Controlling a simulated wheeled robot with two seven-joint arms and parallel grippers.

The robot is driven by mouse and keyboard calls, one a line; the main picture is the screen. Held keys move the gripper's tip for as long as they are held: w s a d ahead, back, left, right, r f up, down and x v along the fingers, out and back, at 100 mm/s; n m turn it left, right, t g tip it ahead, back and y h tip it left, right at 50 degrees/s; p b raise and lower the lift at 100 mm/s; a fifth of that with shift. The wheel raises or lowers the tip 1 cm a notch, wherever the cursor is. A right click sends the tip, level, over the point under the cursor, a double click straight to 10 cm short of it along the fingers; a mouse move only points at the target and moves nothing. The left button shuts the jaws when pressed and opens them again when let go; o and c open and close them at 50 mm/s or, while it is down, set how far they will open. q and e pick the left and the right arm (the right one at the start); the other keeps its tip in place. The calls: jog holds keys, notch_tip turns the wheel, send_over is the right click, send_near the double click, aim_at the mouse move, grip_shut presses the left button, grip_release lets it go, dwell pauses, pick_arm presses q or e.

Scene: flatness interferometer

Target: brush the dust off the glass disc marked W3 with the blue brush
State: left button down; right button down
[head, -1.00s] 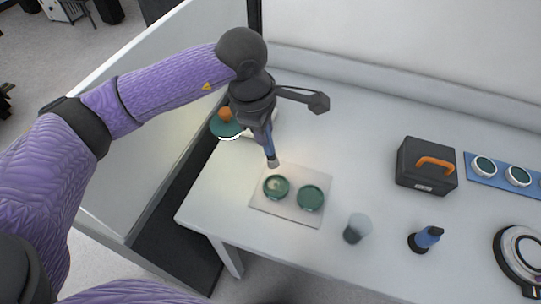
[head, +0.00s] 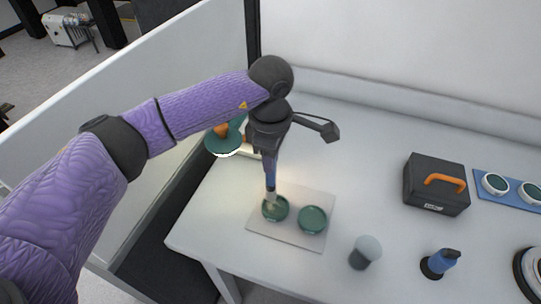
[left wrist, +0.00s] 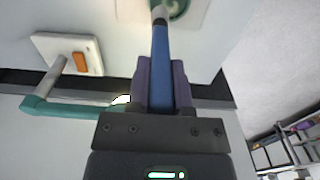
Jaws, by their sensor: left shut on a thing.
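My left gripper (head: 269,158) is shut on the blue brush (head: 270,178), which points down. The brush's pale tip is at the left green glass disc (head: 276,212) on a light mat (head: 287,238). It appears to touch the disc's upper part and hides some of its face. A second green disc (head: 313,219) lies to the right on the same mat. I cannot read any marking on either disc. In the left wrist view the blue handle (left wrist: 160,65) sits between the fingers, and part of a disc (left wrist: 180,8) shows at the top edge. My right gripper is not in view.
A grey cup (head: 364,253) and a blue-and-black item (head: 441,262) stand right of the mat. A black case with an orange handle (head: 436,184) and a blue rack of discs (head: 507,190) are farther right. A teal lamp (head: 223,140) stands behind left, near the partition.

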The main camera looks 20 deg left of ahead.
pick_arm(q)
jog(key=shift+f+b, duration=0.4)
jog(key=shift+f, duration=0.1)
dwell(0.7)
jog(key=shift+s+d+r, duration=0.1)
jog(key=shift+s+d, duration=0.1)
jog(key=shift+d, duration=0.05)
jog(key=shift+s+d+p, duration=0.4)
jog(key=shift+s+d, duration=0.5)
jog(key=shift+d, duration=0.25)
